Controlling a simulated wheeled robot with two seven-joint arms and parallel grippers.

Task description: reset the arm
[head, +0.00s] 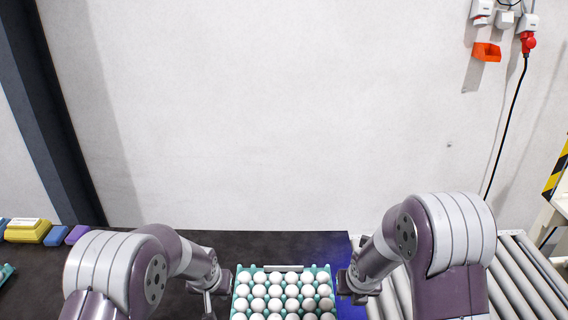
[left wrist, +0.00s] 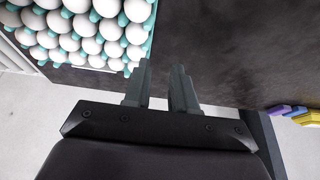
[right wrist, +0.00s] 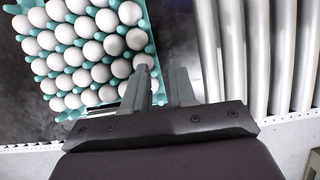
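A teal egg tray (head: 328,269) filled with white eggs sits on the dark table, low in the middle of the head view. My left gripper (head: 226,283) is at its left side and my right gripper (head: 344,283) at its right side. In the left wrist view, the fingers (left wrist: 160,72) stand apart with bare table between them, beside the tray edge (left wrist: 150,28). In the right wrist view, the fingers (right wrist: 160,72) also stand apart, and one overlaps the tray's edge (right wrist: 153,45) in the picture. Whether it touches the tray is unclear.
A roller conveyor (head: 522,275) lies to the right. Yellow (head: 28,232), blue (head: 56,236) and purple (head: 76,234) packs stand at the far left. The table (head: 300,244) behind the tray is clear.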

